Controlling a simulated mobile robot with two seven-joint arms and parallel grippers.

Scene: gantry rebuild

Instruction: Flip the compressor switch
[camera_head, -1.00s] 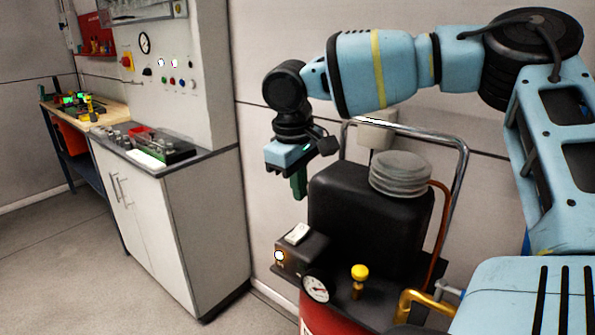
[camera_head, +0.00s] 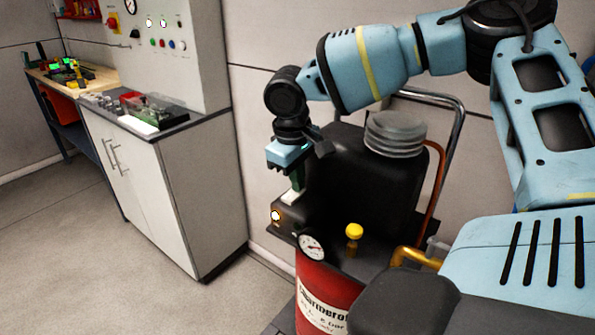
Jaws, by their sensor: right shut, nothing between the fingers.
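The compressor (camera_head: 345,187) has a black housing over a red tank (camera_head: 318,280) and stands right of the cabinet. Its white rocker switch (camera_head: 292,198) sits on a small black box at the housing's left side, above a lit round lamp (camera_head: 275,216). My right gripper (camera_head: 298,183) points down with its green fingers shut and empty. The fingertips are right at the switch and cover its upper part. I cannot tell whether they touch it or which way the rocker is tilted. My left gripper is not in view.
A pressure gauge (camera_head: 311,247) and a yellow knob (camera_head: 354,231) stand in front of the housing. A metal handle (camera_head: 458,125) rises behind it. The white cabinet (camera_head: 178,205) is to the left, with open floor (camera_head: 90,260) before it.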

